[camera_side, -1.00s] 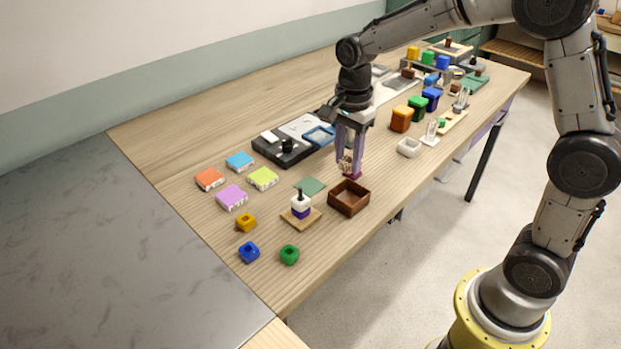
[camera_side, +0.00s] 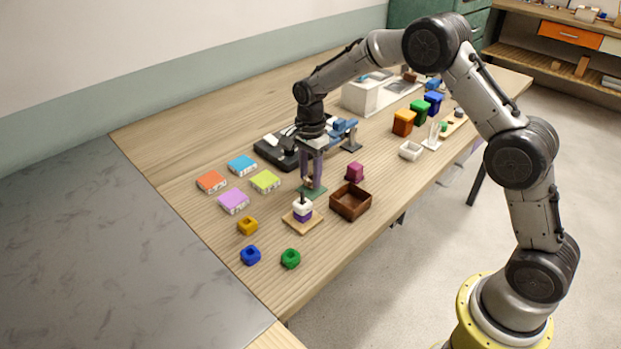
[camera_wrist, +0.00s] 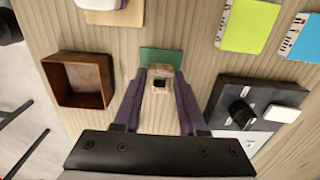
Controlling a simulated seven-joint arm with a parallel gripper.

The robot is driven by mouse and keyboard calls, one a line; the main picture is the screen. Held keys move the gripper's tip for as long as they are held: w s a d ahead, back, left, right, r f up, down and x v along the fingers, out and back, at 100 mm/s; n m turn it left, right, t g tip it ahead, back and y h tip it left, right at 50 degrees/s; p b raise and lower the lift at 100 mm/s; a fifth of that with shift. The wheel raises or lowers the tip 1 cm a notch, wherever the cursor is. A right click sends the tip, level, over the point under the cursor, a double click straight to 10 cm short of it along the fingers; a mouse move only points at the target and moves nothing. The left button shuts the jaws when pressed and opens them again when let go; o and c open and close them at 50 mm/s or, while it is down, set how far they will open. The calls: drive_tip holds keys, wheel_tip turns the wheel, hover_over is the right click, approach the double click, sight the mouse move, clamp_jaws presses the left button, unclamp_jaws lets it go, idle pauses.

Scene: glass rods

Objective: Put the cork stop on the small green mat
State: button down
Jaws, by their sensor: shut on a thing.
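The cork stop (camera_wrist: 160,73) is a small tan-brown piece with a dark hole, held between the fingertips in the wrist view. My gripper (camera_side: 311,184) is shut on it, pointing down over the small green mat (camera_side: 317,194). In the side view the cork stop is mostly hidden by the fingers. The green mat also shows in the wrist view (camera_wrist: 152,54), just beyond and beneath the cork stop. I cannot tell whether the cork stop touches the mat.
A brown open box (camera_side: 350,203) and a magenta block (camera_side: 355,172) stand to the right of the mat. Coloured tiles (camera_side: 264,181) lie to the left, and a black device (camera_side: 276,152) is behind.

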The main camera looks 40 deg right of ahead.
drive_tip(key=shift+f, duration=0.7)
drive_tip(key=shift+f, duration=0.2)
drive_tip(key=shift+c, duration=2.3)
unclamp_jaws()
drive_tip(key=shift+r, duration=0.15)
wheel_tip(320, 180, up, 12)
drive_tip(key=shift+r, duration=0.15)
